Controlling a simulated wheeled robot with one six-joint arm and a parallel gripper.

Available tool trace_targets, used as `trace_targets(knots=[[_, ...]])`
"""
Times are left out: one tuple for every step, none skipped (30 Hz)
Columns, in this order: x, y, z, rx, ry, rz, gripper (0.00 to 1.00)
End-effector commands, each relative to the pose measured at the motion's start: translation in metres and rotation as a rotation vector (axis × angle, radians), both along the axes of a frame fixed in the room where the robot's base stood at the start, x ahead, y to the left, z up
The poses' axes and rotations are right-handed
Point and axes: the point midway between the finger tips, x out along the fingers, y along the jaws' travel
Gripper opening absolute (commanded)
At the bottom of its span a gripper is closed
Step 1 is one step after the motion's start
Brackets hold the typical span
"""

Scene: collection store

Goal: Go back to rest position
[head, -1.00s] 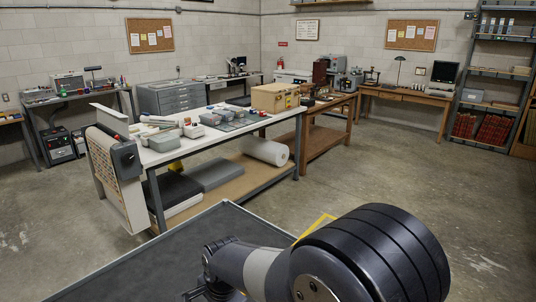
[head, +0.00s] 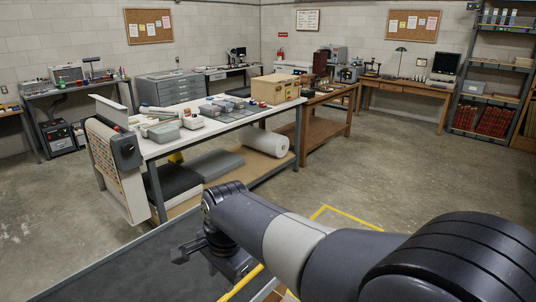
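My arm reaches from the lower right corner towards the middle left of the head view, over my dark flat deck. My gripper (head: 205,262) is at the arm's far end, low over the deck and apart from the white-topped table. It is small and dark against the dark deck, so I cannot tell whether its fingers are open or shut. I see nothing hanging from it.
A white-topped table (head: 165,149) with boxes and trays stands ahead. A wooden table (head: 322,93) is behind it to the right. A desk with a monitor (head: 445,67) and shelves stand at the back wall. The concrete floor (head: 390,165) on the right is clear.

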Motion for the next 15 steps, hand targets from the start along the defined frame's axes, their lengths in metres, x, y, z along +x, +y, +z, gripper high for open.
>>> trace_targets(knots=[[-0.001,-0.001,0.011,0.003,-0.005,0.000,0.36],[-0.002,-0.002,0.016,0.003,-0.005,0.000,0.36],[-0.001,-0.001,0.005,-0.004,0.005,-0.001,0.36],[-0.001,-0.001,-0.002,-0.004,0.006,0.000,0.36],[0.000,0.000,-0.008,-0.006,0.007,0.000,0.36],[0.001,0.002,-0.016,-0.005,0.007,0.000,0.36],[0.002,0.003,-0.022,-0.004,0.006,0.000,0.36],[0.002,0.003,-0.028,-0.006,0.007,0.000,0.36],[0.004,0.005,-0.036,-0.005,0.007,0.000,0.36],[0.005,0.006,-0.042,-0.005,0.007,0.001,0.36],[0.005,0.006,-0.048,-0.006,0.007,0.001,0.36],[0.006,0.008,-0.056,-0.006,0.007,0.001,0.36],[0.007,0.009,-0.062,-0.006,0.007,0.001,0.36],[0.008,0.009,-0.067,-0.006,0.007,0.001,0.36],[0.008,0.011,-0.075,-0.006,0.007,0.001,0.36]])
